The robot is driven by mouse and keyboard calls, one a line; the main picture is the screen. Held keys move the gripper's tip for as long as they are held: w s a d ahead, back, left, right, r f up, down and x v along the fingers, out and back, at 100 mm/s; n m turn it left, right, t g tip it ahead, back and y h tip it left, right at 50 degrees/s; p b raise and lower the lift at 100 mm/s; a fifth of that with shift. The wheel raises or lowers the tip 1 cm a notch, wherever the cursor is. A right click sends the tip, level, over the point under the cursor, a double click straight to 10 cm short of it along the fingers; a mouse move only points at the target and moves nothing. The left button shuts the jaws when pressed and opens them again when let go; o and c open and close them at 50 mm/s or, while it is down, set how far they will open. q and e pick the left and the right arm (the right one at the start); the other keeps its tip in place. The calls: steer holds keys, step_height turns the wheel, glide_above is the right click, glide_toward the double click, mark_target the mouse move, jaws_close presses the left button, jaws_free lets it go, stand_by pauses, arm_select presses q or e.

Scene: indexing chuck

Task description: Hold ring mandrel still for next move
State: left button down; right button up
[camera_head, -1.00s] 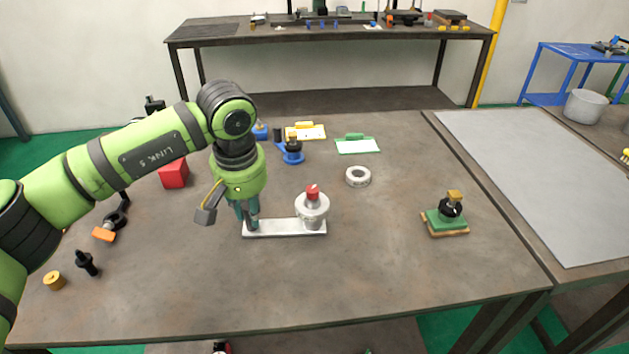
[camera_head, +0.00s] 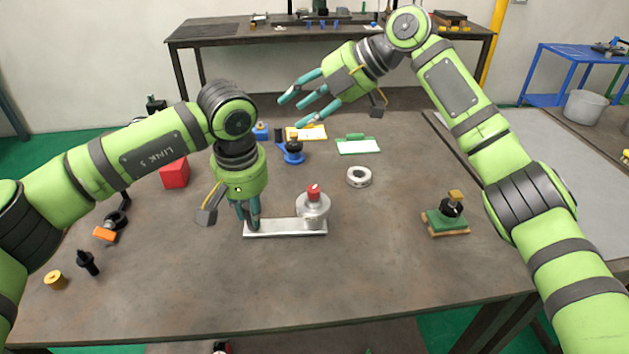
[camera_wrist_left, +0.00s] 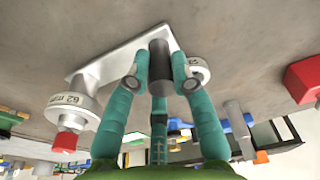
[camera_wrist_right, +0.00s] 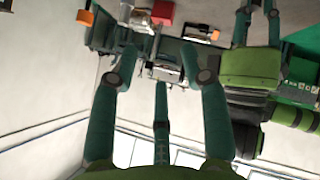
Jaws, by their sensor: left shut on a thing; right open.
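The ring mandrel looks to be the silver plate fixture on the table. Its flat plate (camera_head: 275,229) carries a stepped round body (camera_head: 313,209) with a red top (camera_head: 313,191) at the right end. My left gripper (camera_head: 248,220) points down at the plate's left end. The left wrist view shows its fingers shut around a dark upright post (camera_wrist_left: 160,66) on the plate. The round body, marked 62, shows there (camera_wrist_left: 72,113). My right gripper (camera_head: 298,98) is open and empty, raised above the table's back part.
A loose pale ring (camera_head: 359,177) lies right of the fixture. A green block with a black knob (camera_head: 446,219) stands further right. A red box (camera_head: 174,173) and small parts lie left; a blue stand (camera_head: 292,154) stands behind. The front table area is clear.

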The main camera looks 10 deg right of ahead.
steer(key=s+a+n+g+h, duration=0.2)
steer(key=s+n+h, duration=0.2)
steer(key=s, duration=0.2)
step_height(320, 180, up, 2)
steer(key=n+g+h, duration=0.1)
steer(key=n+h, duration=0.2)
steer(key=h, duration=0.2)
glide_above(315, 189)
steer(key=shift+g+h, duration=0.3)
step_height(315, 189, down, 11)
steer(key=shift+f, duration=0.15)
jaws_close()
jaws_free()
